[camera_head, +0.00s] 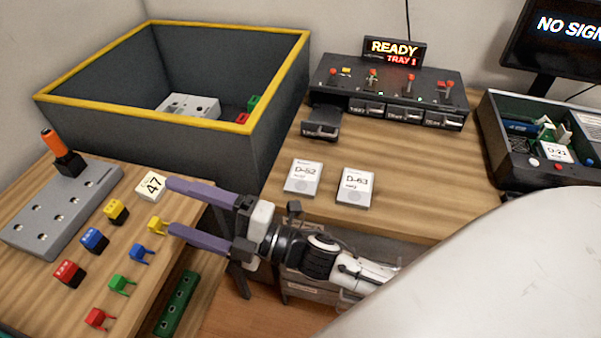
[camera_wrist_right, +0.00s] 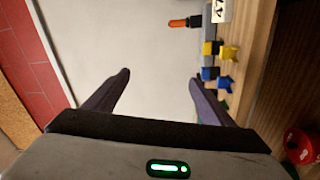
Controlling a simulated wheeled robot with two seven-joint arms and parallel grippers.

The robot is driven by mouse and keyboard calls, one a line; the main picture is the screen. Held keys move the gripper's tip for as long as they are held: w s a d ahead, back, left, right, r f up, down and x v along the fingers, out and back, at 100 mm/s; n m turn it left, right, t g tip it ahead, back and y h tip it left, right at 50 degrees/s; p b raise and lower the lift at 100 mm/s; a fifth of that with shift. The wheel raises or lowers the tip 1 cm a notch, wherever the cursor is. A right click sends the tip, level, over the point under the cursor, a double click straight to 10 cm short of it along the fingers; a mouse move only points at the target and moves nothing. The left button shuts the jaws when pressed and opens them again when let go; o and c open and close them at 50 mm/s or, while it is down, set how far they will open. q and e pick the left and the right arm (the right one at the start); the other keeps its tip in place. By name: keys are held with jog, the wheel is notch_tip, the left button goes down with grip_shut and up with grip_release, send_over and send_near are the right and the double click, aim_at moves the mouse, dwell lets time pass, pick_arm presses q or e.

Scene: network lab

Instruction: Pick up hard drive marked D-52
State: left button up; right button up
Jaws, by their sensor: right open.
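The hard drive marked D-52 (camera_head: 303,177) lies flat on the wooden table, label up, in the head view. The hard drive marked D-63 (camera_head: 355,187) lies just right of it with a small gap. My right gripper (camera_head: 170,207) has two purple fingers spread apart with nothing between them. It is left of and nearer than D-52, beside the card marked 47 (camera_head: 151,186). In the right wrist view the open fingers (camera_wrist_right: 160,85) show a pale blank surface between them; neither drive is in that view. My left gripper is not in view.
A dark bin with a yellow rim (camera_head: 180,116) stands left of the drives. Behind them is a tray unit (camera_head: 390,95) with one tray (camera_head: 320,130) pulled out and a READY sign. A box (camera_head: 492,125) holding a D-21 drive stands right. Coloured blocks (camera_head: 95,239) lie front left.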

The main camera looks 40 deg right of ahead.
jog(key=s+a+r+n+g+y, duration=0.1)
jog(key=a+r+n+g+y, duration=0.35)
jog(key=n, duration=0.55)
jog(key=n+g+h+p, duration=0.1)
jog(key=n+g+h, duration=1.3)
jog(key=n, duration=1.5)
send_over(303, 177)
notch_tip(303, 177, down, 6)
jog(key=t+h, duration=0.3)
jog(key=shift+r, duration=0.25)
jog(key=shift+f+p, duration=0.6)
jog(key=shift+f, duration=2.35)
jog(key=c, duration=1.3)
